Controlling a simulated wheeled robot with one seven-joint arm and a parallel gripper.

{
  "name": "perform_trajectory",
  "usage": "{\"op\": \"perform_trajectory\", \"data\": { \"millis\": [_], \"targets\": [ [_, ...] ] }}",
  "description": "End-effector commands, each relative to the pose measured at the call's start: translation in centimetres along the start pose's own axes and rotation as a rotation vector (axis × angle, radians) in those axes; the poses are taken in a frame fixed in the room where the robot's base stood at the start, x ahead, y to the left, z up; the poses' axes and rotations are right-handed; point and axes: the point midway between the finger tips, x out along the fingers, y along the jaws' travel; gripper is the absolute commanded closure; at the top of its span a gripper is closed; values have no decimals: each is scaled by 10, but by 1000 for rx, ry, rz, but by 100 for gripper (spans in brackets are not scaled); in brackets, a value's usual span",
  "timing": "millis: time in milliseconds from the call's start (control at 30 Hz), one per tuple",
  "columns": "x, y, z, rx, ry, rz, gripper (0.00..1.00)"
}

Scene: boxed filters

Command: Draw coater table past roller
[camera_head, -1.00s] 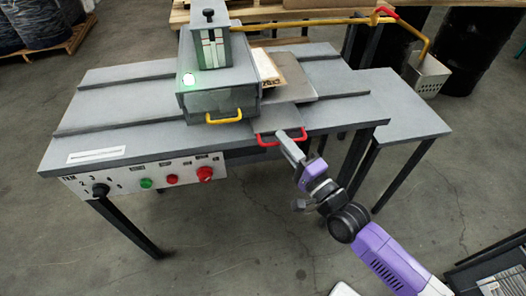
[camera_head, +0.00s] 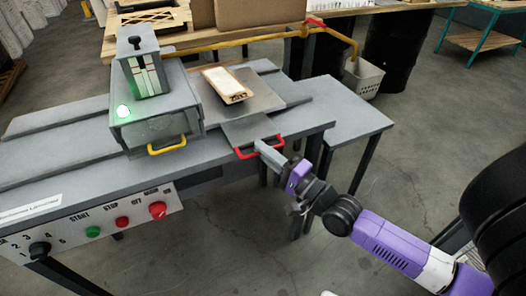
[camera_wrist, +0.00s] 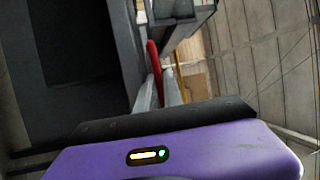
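The coater table (camera_head: 268,92) is a flat grey plate with a front tongue (camera_head: 245,130) and a red handle (camera_head: 243,154). It sticks out to the right of the grey roller housing (camera_head: 155,105), which has a lit green lamp and a yellow handle (camera_head: 167,147). The roller itself is hidden inside. A pale wood-edged panel (camera_head: 226,86) lies on the table, clear of the housing. My gripper (camera_head: 262,147) is at the right part of the red handle. In the wrist view, the fingers (camera_wrist: 160,92) close around the red bar (camera_wrist: 154,66).
The machine's control panel (camera_head: 100,222) has a dial and coloured buttons at its front. A grey side table (camera_head: 335,108) stands at the right, close to my arm. A yellow pipe (camera_head: 235,42) runs behind to a white perforated bin (camera_head: 363,78). Boxes stand on a bench behind.

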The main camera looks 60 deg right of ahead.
Motion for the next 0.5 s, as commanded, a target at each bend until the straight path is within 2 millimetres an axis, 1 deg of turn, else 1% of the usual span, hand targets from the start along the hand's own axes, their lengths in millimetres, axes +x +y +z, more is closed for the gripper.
{"op": "perform_trajectory", "data": {
  "millis": [33,67,100,367,500],
  "targets": [
    [0,0,0,0,1,1,78],
    [0,0,0,0,1,1,72],
    [0,0,0,0,1,0,69],
    [0,0,0,0,0,0,69],
    [-7,1,0,-1,-1,0,69]
  ]
}}
